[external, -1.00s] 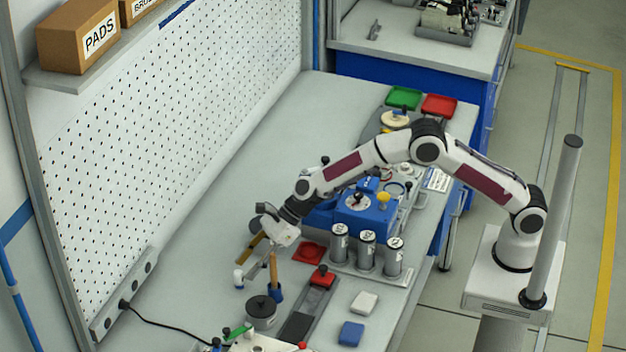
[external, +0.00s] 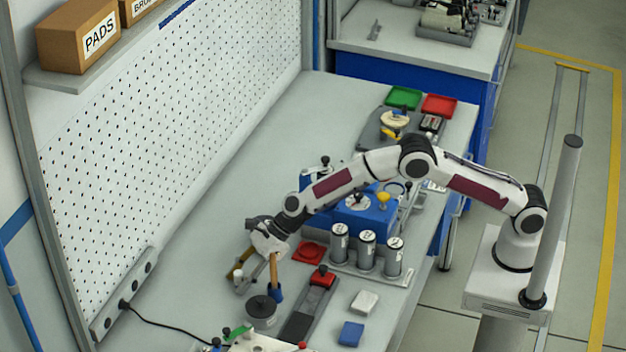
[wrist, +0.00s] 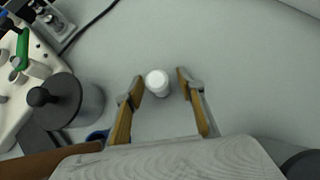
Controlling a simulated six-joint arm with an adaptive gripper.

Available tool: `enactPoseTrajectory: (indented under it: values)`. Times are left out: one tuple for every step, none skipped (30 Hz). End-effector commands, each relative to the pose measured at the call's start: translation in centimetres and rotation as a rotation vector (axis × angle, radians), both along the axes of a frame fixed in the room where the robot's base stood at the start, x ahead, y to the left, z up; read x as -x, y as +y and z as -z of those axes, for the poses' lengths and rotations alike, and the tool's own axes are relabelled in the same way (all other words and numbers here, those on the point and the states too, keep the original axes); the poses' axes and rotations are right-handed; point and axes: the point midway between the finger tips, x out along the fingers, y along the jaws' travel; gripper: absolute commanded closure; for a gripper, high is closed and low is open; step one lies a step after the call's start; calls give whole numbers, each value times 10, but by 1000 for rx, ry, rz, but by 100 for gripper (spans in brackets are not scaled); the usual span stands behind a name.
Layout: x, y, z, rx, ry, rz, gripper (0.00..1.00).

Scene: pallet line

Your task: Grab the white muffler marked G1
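The white muffler (wrist: 158,84) is a small white cylinder standing on the bench in the wrist view. No G1 marking can be read on it. My gripper (wrist: 160,78) is open, with one tan finger on each side of the muffler and a visible gap to both.
A wooden handle (external: 274,268) stands in a blue holder (external: 276,293) close beside my gripper. A dark-lidded grey pot (external: 261,311) stands in front. Three labelled cylinders (external: 367,252) and a red tray (external: 310,252) are to the right. Bench toward the pegboard is clear.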

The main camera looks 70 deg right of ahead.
Motion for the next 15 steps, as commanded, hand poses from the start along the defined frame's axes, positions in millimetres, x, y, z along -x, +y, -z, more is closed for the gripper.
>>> enactPoseTrajectory:
  values:
    - [0, 0, 0, 0, 0, 0, 61]
    - [0, 0, 0, 0, 0, 0, 61]
    - [0, 0, 0, 0, 0, 0, 61]
    - [0, 0, 0, 0, 0, 0, 61]
    - [0, 0, 0, 0, 0, 0, 61]
    - [0, 0, 0, 0, 0, 0, 61]
    - [0, 0, 0, 0, 0, 0, 61]
    - [0, 0, 0, 0, 0, 0, 61]
    - [0, 0, 0, 0, 0, 0, 61]
    - [0, 0, 0, 0, 0, 0, 61]
    - [0, 0, 0, 0, 0, 0, 61]
    - [0, 0, 0, 0, 0, 0, 61]
    - [0, 0, 0, 0, 0, 0, 61]
    - [0, 0, 0, 0, 0, 0, 61]
    - [0, 0, 0, 0, 0, 0, 69]
